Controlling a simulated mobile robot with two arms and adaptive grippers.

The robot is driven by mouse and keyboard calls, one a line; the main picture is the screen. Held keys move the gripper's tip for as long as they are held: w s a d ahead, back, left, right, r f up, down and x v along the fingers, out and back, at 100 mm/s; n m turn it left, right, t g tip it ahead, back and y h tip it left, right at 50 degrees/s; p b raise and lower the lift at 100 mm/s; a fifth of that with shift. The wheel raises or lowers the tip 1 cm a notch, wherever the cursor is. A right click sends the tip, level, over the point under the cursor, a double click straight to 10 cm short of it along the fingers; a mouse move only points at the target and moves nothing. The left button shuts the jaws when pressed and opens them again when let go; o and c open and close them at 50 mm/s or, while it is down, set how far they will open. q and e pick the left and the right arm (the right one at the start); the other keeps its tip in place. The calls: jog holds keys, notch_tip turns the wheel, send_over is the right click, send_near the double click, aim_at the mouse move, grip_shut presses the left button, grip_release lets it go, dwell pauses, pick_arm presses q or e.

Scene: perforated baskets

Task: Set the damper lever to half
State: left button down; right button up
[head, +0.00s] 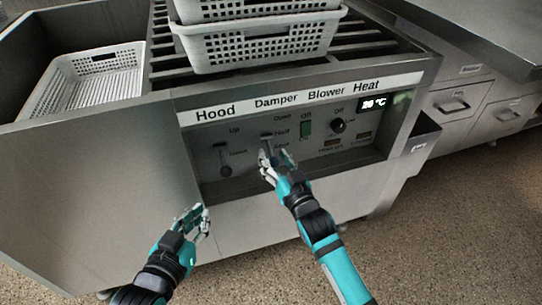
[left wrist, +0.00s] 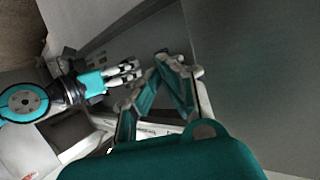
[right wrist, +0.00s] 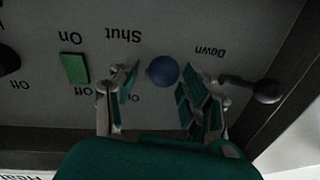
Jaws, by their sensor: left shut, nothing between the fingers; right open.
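The damper lever's round blue knob (right wrist: 162,70) shows in the right wrist view, between the fingers of my right gripper (right wrist: 158,80). The gripper is open, with gaps visible beside the knob. In that upside-down view the knob is near the Shut label; a finger covers the label beyond it, so I cannot tell the exact setting. In the head view my right gripper (head: 268,158) is at the panel below the Damper heading and partly hides the lever. My left gripper (head: 197,215) is shut and empty, low in front of the cabinet; it also shows in the left wrist view (left wrist: 178,62).
The hood lever (head: 224,168) is left of the damper lever; its dark knob (right wrist: 268,91) is close to a right gripper finger. The green blower switch (head: 306,129) and heat dial (head: 338,125) are to the right. White baskets (head: 262,48) are stacked above.

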pick_arm(q)
jog(key=shift+w+d+r+t+h, duration=0.1)
jog(key=shift+w+r+t+h, duration=0.05)
jog(key=shift+r+t, duration=0.3)
jog(key=shift+w+d+r+t+h, duration=0.1)
jog(key=shift+w+d+r+t, duration=0.15)
jog(key=shift+r, duration=0.3)
jog(key=shift+w+r+t+h, duration=0.1)
jog(key=shift+r+t+h, duration=0.05)
jog(key=shift+r+t, duration=0.3)
pick_arm(e)
jog(key=shift+x, duration=1.25)
grip_shut()
